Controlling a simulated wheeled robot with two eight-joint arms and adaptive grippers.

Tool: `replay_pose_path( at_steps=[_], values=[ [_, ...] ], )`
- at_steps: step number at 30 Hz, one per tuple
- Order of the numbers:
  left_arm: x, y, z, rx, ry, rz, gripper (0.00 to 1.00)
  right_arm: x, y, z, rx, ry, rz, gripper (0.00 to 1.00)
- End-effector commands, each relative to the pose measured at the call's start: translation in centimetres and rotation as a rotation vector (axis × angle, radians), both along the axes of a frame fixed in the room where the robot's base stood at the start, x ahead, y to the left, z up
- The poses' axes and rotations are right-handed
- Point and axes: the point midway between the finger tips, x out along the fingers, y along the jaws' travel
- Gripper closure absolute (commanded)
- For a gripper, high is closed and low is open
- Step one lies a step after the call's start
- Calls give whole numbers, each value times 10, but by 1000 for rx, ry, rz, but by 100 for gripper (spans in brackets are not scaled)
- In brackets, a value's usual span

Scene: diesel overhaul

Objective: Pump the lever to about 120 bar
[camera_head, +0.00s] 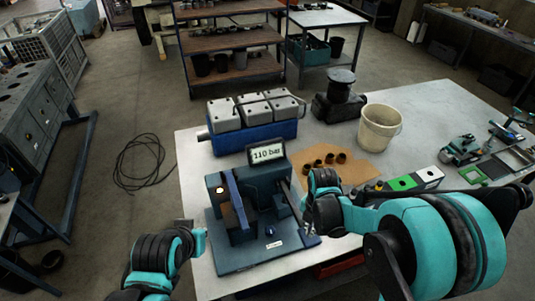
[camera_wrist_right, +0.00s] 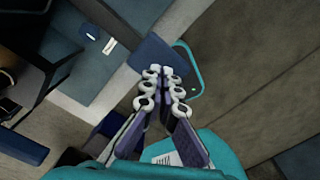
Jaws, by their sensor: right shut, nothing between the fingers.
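The blue-grey pump test stand (camera_head: 240,258) sits on the light table, and its display (camera_head: 267,153) reads 110 bar. A dark lever bar (camera_head: 292,205) slopes down at the stand's right side. My right gripper (camera_head: 316,190) is beside the lever, coming in from the right; its arm hides part of this area. In the right wrist view its fingers (camera_wrist_right: 164,82) are together with nothing between them. A dark blue block (camera_wrist_right: 154,52) lies just beyond the fingertips; I cannot tell if they touch. My left gripper (camera_head: 196,240) is left of the stand, its jaws unclear.
Behind the stand are a blue box with grey blocks (camera_head: 252,134), a cream bucket (camera_head: 379,128) and a brown mat (camera_head: 350,171) with several dark rings. Green and white trays (camera_head: 403,182) lie to the right. The floor left of the table is mostly clear, with a coiled cable (camera_head: 143,165).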

Motion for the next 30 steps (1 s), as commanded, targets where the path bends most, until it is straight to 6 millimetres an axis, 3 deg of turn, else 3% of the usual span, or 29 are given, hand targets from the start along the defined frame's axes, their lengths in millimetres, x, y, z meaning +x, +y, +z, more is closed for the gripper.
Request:
replay_pose_path(
  at_steps=[30],
  values=[
    [0,0,-21,0,0,0,100,1,0,-21,0,0,0,100]
  ],
)
